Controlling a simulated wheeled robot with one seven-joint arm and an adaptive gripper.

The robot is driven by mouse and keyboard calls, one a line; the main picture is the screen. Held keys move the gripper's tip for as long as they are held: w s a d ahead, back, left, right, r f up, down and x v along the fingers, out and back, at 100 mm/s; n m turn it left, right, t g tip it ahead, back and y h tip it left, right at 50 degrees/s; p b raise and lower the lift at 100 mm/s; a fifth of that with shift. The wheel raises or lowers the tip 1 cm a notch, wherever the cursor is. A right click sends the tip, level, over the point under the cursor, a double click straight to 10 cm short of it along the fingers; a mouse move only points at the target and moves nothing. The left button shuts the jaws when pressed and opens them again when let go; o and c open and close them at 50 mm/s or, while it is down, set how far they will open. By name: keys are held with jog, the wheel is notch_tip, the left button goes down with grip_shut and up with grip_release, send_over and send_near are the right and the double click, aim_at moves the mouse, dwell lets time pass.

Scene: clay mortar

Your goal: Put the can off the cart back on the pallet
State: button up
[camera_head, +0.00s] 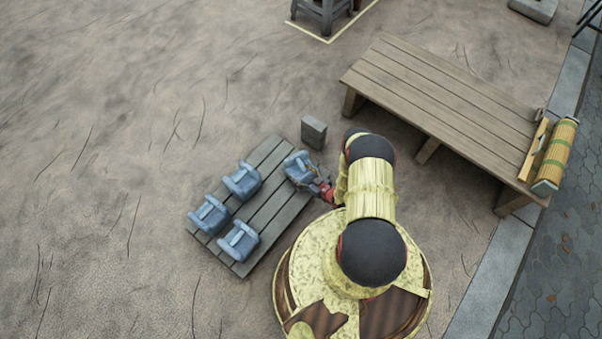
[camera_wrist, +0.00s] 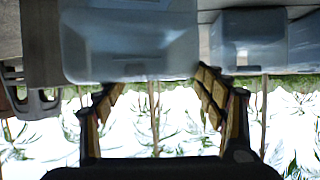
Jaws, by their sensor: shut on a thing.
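My gripper (camera_head: 318,183) is shut on a blue can (camera_head: 298,166) with a handle, at the upper right end of the slatted grey pallet (camera_head: 262,217). From above I cannot tell whether this can touches the slats. In the wrist view, my gripper's fingers (camera_wrist: 160,92) reach up to the pale blue can (camera_wrist: 130,42), which fills the upper middle. Several similar cans, such as one at the pallet's upper edge (camera_head: 242,180), stand on the pallet. I see no cart that I can make out.
A small grey block (camera_head: 314,131) stands just beyond the pallet's upper right corner. A long wooden bench (camera_head: 445,105) lies to the right, with a yellow-green roll (camera_head: 555,155) on its end. The ground left of the pallet is clear.

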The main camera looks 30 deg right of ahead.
jog(key=o, duration=2.1)
